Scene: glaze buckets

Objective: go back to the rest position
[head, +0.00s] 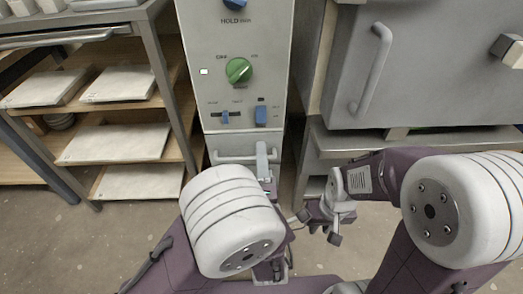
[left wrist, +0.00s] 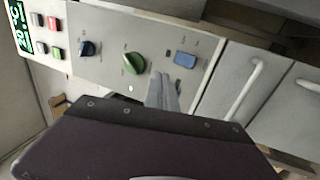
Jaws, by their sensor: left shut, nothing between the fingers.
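My left gripper (head: 262,158) is shut and empty, its grey fingers in front of the lower edge of the control panel (head: 218,40). In the left wrist view the shut fingers (left wrist: 163,92) appear just below the panel's green knob (left wrist: 134,63) and blue switch (left wrist: 185,59); I cannot tell whether they touch the panel. The green knob (head: 239,71) and blue switch (head: 261,115) also show in the head view, above the gripper. My right gripper (head: 316,226) is low at the centre right, its fingers apart and nothing between them.
A shelf rack (head: 173,95) with pale slabs (head: 118,83) stands at the left. A grey cabinet (head: 440,80) with a long handle (head: 371,70) is at the right. A drawer handle (head: 232,157) lies close beside my left gripper. Bare floor (head: 60,230) shows at lower left.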

